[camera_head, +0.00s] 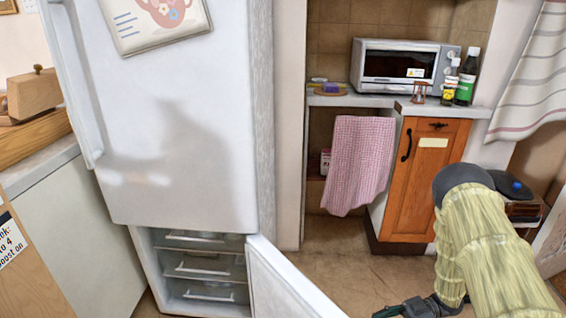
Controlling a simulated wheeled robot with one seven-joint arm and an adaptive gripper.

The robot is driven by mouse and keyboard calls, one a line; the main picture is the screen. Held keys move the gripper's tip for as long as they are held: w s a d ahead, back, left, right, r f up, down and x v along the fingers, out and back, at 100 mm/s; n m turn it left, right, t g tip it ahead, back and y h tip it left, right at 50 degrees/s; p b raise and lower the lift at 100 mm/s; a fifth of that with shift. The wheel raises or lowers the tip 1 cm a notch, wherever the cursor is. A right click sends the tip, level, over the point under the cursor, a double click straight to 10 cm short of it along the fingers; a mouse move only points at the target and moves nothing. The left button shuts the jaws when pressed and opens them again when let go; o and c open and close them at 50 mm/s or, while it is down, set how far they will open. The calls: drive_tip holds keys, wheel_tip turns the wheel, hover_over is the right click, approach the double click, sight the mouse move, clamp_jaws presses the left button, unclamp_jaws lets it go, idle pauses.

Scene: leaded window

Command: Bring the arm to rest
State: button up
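My arm (485,240), in a pale yellow-green cover with a dark joint at its top, reaches in at the lower right of the head view. A dark end piece, which looks like my gripper (392,311), shows at the bottom edge, left of the arm. It is low over the floor and partly cut off by the frame. Its fingers are too small and cropped to tell whether they are open or shut. I see nothing clearly held in it.
A white fridge (185,130) stands at left; its lower door (285,285) is open, showing drawers (203,266). A wooden cabinet (425,180) stands behind, with a microwave (400,66) above and a checked towel (357,160) beside it. Floor (355,265) between is clear.

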drive_tip(key=w+a+f+m+t+h+p, duration=0.25)
drive_tip(key=a+m+t+h+p, duration=0.2)
drive_tip(key=m+t+p, duration=0.4)
drive_tip(key=s+d+m+h+p, duration=0.3)
drive_tip(key=s+m+h, duration=0.2)
drive_tip(key=s, duration=0.1)
drive_tip(key=s+d+m+h+p, duration=0.3)
drive_tip(key=s+m+h, duration=0.15)
drive_tip(key=s, duration=0.25)
drive_tip(key=s+a+r+m+g+h+p, duration=0.1)
drive_tip(key=s+a+r+g+p, duration=0.1)
drive_tip(key=s+r, duration=0.4)
drive_tip(key=s+a+r+m+g+h+p, duration=0.1)
drive_tip(key=s+a+r+p, duration=0.3)
drive_tip(key=s, duration=0.7)
drive_tip(key=a+r+m+g, duration=0.1)
drive_tip(key=a+r, duration=0.1)
drive_tip(key=a, duration=0.1)
drive_tip(key=shift+a+r+g+h, duration=0.25)
drive_tip(key=shift+r+g+h, duration=0.05)
drive_tip(key=shift+r+g, duration=0.1)
drive_tip(key=shift+s, duration=0.1)
drive_tip(key=shift+c, duration=0.6)
